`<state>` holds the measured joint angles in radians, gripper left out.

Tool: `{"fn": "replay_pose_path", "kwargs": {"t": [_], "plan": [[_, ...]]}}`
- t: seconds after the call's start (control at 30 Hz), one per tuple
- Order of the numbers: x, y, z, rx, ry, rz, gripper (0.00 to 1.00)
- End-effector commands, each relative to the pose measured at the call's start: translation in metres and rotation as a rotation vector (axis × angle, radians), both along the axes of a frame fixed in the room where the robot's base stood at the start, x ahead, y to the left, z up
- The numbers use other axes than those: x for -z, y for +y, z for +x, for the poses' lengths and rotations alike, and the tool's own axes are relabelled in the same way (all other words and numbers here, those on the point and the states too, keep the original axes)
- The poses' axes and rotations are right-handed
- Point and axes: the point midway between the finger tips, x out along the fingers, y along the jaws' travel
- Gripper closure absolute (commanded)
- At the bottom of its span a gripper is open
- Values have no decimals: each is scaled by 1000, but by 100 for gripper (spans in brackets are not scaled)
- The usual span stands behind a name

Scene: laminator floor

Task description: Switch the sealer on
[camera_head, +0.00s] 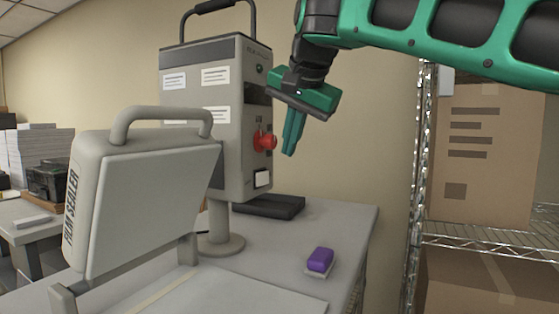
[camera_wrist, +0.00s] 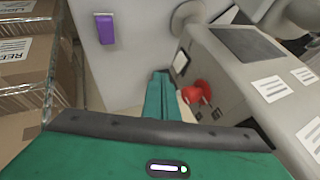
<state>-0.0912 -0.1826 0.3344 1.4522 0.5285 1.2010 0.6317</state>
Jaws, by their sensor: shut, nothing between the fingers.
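The sealer's grey control box (camera_head: 222,150) stands on a post on the table, with labels, a dark display and a carry handle. A red knob (camera_head: 265,142) sticks out of its narrow side face, and a white rocker switch (camera_head: 262,179) sits below it. In the wrist view the red knob (camera_wrist: 195,93) is right beside my fingers, and the white switch (camera_wrist: 181,62) lies beyond it. My gripper (camera_head: 290,152) is shut and empty, fingers pointing down, just right of the red knob. Whether it touches the knob I cannot tell. The sealer's raised lid (camera_head: 145,205) is at the left.
A purple block on a pale base (camera_head: 320,260) lies on the grey table (camera_head: 270,265). A dark flat tray (camera_head: 268,207) lies behind the post. A wire rack (camera_head: 480,240) with cardboard boxes (camera_head: 480,150) stands at the right. Free room lies between the box and rack.

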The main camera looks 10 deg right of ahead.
Motion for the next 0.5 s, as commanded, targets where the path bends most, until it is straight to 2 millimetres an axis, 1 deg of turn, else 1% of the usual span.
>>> {"fn": "replay_pose_path", "kwargs": {"t": [0.13,0.5], "plan": [[-2,-5,3,22,-1,-1,100],[-2,-6,4,23,0,0,100]]}}
